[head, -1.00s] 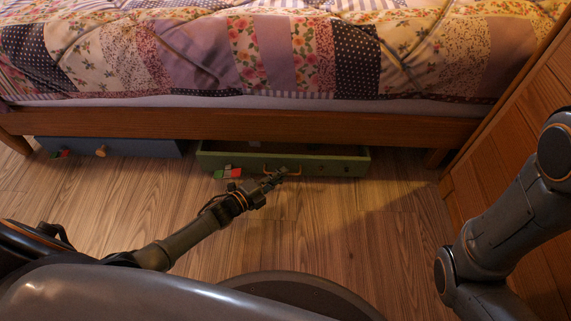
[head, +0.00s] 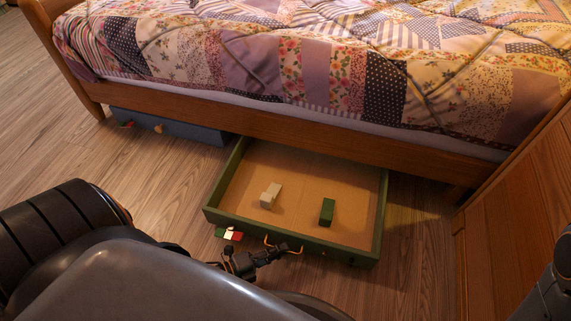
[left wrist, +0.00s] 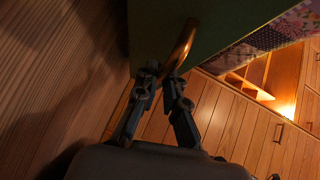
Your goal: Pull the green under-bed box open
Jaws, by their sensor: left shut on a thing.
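The green under-bed box (head: 228,217) stands well out from under the bed, its open top showing a tan floor. A pale block (head: 270,195) and a green block (head: 327,212) lie inside it. My left gripper (head: 284,249) is at the front of the box, shut on its curved handle (head: 268,241). In the left wrist view the handle (left wrist: 182,46) runs between the fingertips of the gripper (left wrist: 172,76), against the dark green front (left wrist: 150,30). My right gripper is not in view; only part of my right arm shows at the right edge.
A blue under-bed box (head: 180,128) sits under the bed at the left. The bed's wooden rail (head: 300,133) crosses above the green box. A wooden panel (head: 510,220) stands at the right. Bare floor (head: 120,165) lies left of the green box.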

